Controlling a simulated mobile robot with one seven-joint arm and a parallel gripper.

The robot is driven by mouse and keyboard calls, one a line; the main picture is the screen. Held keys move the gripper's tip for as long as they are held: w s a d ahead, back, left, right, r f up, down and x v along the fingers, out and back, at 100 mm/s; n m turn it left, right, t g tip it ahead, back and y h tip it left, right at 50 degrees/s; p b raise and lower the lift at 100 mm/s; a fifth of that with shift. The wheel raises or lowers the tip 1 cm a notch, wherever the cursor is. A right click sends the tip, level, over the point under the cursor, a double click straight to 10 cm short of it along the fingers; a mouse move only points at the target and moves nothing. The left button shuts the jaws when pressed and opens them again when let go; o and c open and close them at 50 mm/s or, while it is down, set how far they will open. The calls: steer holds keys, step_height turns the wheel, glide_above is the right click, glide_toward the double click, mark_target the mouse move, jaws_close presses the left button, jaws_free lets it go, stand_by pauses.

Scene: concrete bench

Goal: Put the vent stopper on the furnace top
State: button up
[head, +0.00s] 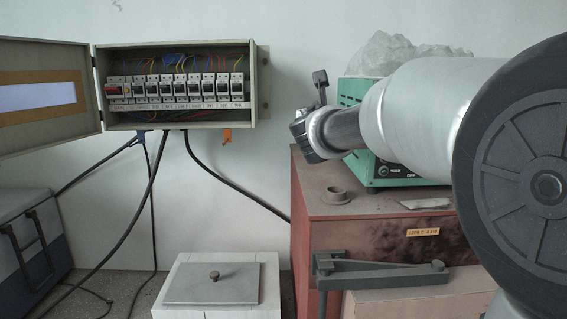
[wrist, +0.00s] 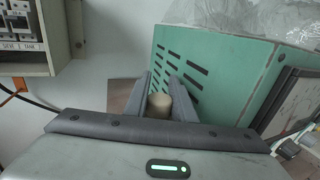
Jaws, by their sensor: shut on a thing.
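The vent stopper (wrist: 159,106) is a beige, rounded plug between the two grey fingers of my gripper (wrist: 163,85) in the wrist view. My gripper is shut on it. In the head view my gripper (head: 305,140) is left of the green unit and above the left part of the furnace top; the stopper cannot be made out there. The furnace (head: 375,235) is a rusty red box. A round raised vent collar (head: 335,196) with a dark opening is on its top, near the front left. The stopper is apart from the collar.
An open breaker box (head: 180,90) hangs on the wall at left. A white block (head: 180,300) with a knobbed lid (head: 212,286) stands front left.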

steer(key=w+a+f+m+g+h, duration=0.2)
steer(key=w+f+m+h, duration=0.15)
steer(key=w, duration=0.45)
steer(key=shift+n+h, duration=0.25)
steer(key=shift+h, duration=0.1)
steer(key=f, duration=0.9)
steer(key=shift+s+a+f, duration=0.1)
steer(key=shift+a, duration=0.15)
steer(key=shift+f+b, duration=0.1)
steer(key=shift+b, duration=0.25)
steer(key=shift+f, duration=0.2)
steer(key=o, duration=1.1)
steer(key=shift+r, duration=0.1)
steer(key=shift+c, duration=0.2)
